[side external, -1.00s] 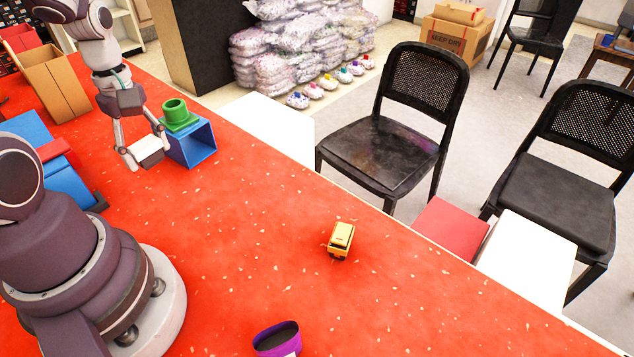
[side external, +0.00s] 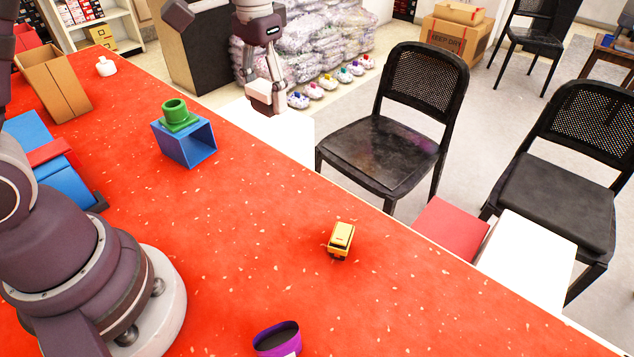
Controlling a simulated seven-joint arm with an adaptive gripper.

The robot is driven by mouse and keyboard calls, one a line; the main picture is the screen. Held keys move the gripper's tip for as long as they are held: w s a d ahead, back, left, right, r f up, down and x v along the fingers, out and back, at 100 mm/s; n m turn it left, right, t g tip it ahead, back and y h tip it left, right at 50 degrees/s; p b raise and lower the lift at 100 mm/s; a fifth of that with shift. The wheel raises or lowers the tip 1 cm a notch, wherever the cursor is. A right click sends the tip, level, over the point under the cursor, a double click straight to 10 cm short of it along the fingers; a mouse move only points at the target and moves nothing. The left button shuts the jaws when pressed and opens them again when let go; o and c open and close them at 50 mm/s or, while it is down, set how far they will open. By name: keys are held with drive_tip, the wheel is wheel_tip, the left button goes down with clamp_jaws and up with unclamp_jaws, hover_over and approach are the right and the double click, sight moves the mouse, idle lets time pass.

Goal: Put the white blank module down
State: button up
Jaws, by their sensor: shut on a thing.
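The white blank module (side external: 260,100) is a small pale block, partly covered by the fingers. My gripper (side external: 266,106) is shut on it, pointing down. In this view they appear over the white panel (side external: 290,137) beside the far edge of the red table; I cannot tell how high above it.
A blue open box (side external: 197,150) with a green ring-shaped piece (side external: 176,113) on top stands on the red table (side external: 235,230). A yellow toy vehicle (side external: 341,239), a purple cup (side external: 277,340), an open cardboard box (side external: 58,85) and a white bottle (side external: 106,66) are also there. A black chair (side external: 395,150) stands beyond.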

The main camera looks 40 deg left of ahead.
drive_tip(key=s+a+f+n, duration=0.3)
drive_tip(key=s+a+n, duration=0.1)
drive_tip(key=a+n, duration=0.35)
drive_tip(key=n, duration=1.2)
approach(171, 202)
drive_tip(key=shift+f, duration=3.35)
drive_tip(key=shift+f, duration=0.2)
drive_tip(key=o, duration=1)
